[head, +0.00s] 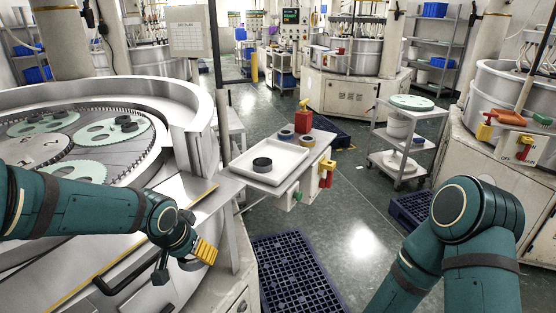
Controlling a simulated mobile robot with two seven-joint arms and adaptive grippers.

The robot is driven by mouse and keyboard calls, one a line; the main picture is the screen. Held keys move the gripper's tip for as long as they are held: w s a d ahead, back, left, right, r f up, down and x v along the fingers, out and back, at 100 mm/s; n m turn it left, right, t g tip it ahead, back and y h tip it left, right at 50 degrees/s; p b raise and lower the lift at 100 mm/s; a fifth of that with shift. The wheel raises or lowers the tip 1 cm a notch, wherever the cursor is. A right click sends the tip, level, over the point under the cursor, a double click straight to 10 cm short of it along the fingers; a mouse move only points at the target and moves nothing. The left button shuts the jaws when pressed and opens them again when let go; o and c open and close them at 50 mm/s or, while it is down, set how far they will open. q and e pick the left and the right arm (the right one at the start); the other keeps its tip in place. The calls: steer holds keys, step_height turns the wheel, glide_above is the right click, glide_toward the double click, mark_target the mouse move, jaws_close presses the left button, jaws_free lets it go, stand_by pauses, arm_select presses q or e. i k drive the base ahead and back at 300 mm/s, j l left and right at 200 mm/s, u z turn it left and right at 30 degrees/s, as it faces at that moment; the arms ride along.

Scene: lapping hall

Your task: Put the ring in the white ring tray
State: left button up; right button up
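The white ring tray (240,168) lies on a small side shelf in the middle of the head view. A dark ring (262,164) lies flat inside it. Behind the tray, a blue-grey ring (286,135) and a brownish ring (307,141) lie on the same surface. More dark rings (127,124) sit on the green discs of the lapping machine at left. My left gripper (183,262) hangs over the front edge of that machine, left of and nearer than the tray. Its fingers look spread, with a yellow ribbed pad on one, and nothing shows between them. My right gripper is out of the picture.
A red-handled fixture (303,118) stands behind the tray, and red and yellow handles (326,172) hang at its right. Blue pallets (295,272) lie on the floor. A trolley (400,140) stands at right. Open floor lies between shelf and trolley.

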mark_target(278, 155)
steer(key=i+l, duration=0.15)
steer(key=l, duration=0.15)
steer(key=i+l, duration=0.15)
steer(key=l, duration=0.2)
steer(key=i+l, duration=0.1)
steer(key=l, duration=0.2)
steer(key=i+l, duration=0.15)
steer(key=l, duration=0.15)
steer(key=i+l+u, duration=0.1)
steer(key=l, duration=0.25)
steer(key=i, duration=0.05)
